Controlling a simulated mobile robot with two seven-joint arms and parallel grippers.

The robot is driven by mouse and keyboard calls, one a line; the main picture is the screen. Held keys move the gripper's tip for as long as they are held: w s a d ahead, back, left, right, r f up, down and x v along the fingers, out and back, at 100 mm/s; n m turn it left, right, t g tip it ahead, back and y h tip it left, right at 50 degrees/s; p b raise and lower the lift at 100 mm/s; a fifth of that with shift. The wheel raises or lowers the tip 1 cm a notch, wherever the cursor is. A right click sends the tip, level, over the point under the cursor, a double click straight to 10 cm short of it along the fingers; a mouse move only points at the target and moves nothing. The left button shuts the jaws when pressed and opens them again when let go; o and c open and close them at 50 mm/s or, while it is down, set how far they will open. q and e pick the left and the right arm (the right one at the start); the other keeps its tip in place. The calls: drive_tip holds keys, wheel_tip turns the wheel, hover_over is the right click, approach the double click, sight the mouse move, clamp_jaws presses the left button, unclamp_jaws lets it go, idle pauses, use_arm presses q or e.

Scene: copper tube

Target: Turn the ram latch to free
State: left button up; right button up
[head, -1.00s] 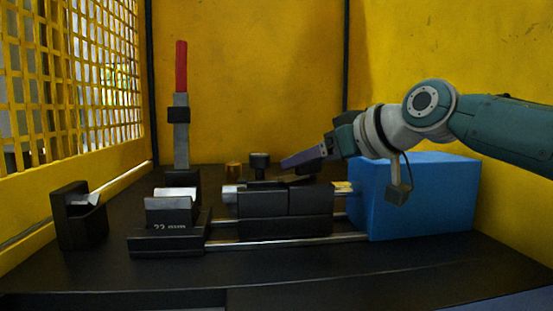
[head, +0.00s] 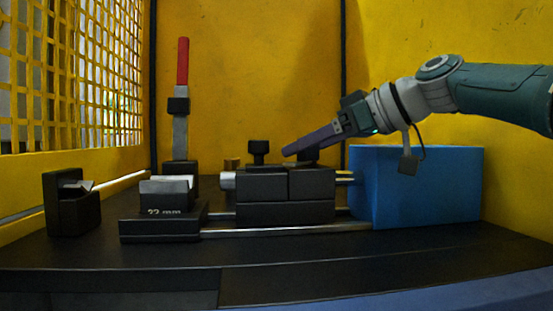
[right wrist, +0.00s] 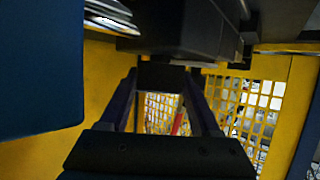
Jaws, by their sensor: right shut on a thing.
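The black ram block (head: 287,196) sits on the steel rails in the middle of the head view. A dark upright piece, seemingly the ram latch (head: 308,157), stands on its top, partly hidden behind my right gripper's fingers. My right gripper (head: 287,151) comes in from the right, tilted down to the left, above the block. In the right wrist view, a dark block, seemingly the latch (right wrist: 161,76), sits between the finger ends of my right gripper (right wrist: 165,84), which is shut on it. The latch's exact angle is hard to tell. My left gripper is out of view.
A blue box (head: 420,187) stands right of the ram. A black knob (head: 258,148) rises beside the fingertips. A block marked 22 mm (head: 162,212) and a red-handled lever (head: 182,62) stand left. Yellow walls and mesh (head: 70,75) enclose the bench.

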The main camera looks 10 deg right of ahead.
drive_tip(key=shift+d+f, duration=0.1)
drive_tip(key=shift+f, duration=0.05)
drive_tip(key=o, duration=1.4)
drive_tip(key=v, duration=1)
drive_tip(key=shift+p, duration=0.35)
